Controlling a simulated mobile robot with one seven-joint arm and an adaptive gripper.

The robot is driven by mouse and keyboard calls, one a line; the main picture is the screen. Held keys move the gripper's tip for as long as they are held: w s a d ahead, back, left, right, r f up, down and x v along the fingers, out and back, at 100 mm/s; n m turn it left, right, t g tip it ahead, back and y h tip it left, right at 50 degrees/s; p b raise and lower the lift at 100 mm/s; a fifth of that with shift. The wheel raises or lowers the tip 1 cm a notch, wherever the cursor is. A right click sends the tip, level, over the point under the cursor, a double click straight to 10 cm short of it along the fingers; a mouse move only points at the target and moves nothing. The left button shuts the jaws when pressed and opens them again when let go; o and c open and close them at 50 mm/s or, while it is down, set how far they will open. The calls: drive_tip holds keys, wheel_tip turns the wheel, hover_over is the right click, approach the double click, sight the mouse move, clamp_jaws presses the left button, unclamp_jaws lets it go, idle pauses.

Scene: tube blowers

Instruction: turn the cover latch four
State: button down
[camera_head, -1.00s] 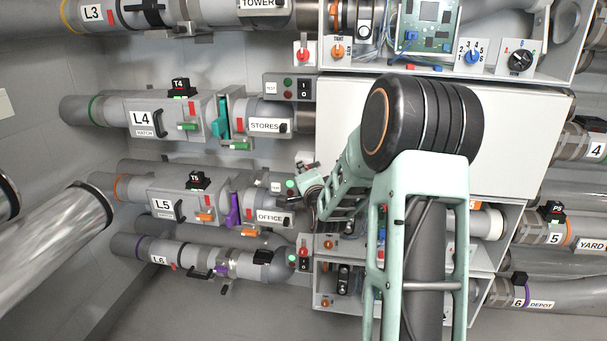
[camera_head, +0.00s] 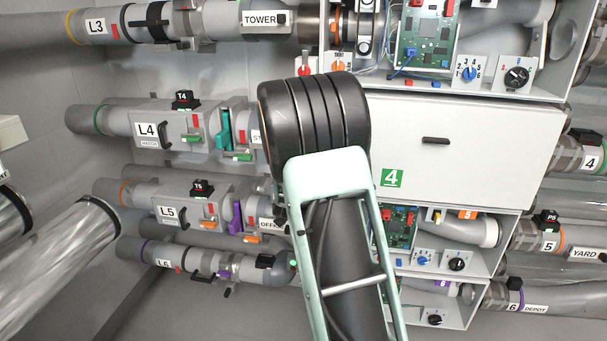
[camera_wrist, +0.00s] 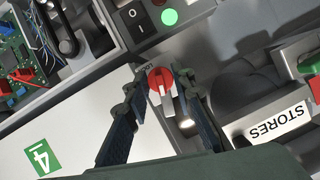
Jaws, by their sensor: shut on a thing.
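The cover latch (camera_wrist: 160,80) is a round red knob with a pale lever, at the top centre of the wrist view. It sits at the edge of the white cover (camera_wrist: 75,135), which bears a green number 4 label (camera_wrist: 42,157). My gripper (camera_wrist: 162,84) has a dark finger on each side of the latch and is shut on it. In the head view the closed cover (camera_head: 490,140) shows its dark handle and the green 4 label (camera_head: 391,178). There my own arm hides the gripper and this latch.
The STORES pipe (camera_wrist: 275,122) lies right of the gripper in the wrist view. A switch box (camera_wrist: 145,20) with a green button is just above the latch. An open compartment with a circuit board (camera_head: 427,45) is above the cover; another board (camera_head: 400,225) is below.

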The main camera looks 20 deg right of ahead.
drive_tip(key=shift+r+n+g+h+p, duration=0.1)
drive_tip(key=shift+n+g+h+p, duration=0.6)
drive_tip(key=shift+p, duration=1.2)
drive_tip(key=shift+n+t, duration=0.3)
drive_tip(key=c, duration=1.7)
unclamp_jaws()
drive_tip(key=shift+o, duration=0.2)
drive_tip(key=shift+a, duration=0.1)
drive_tip(key=v, duration=1.1)
drive_tip(key=shift+s+r, duration=0.2)
drive_tip(key=shift+s, duration=0.15)
drive_tip(key=shift+a, duration=0.15)
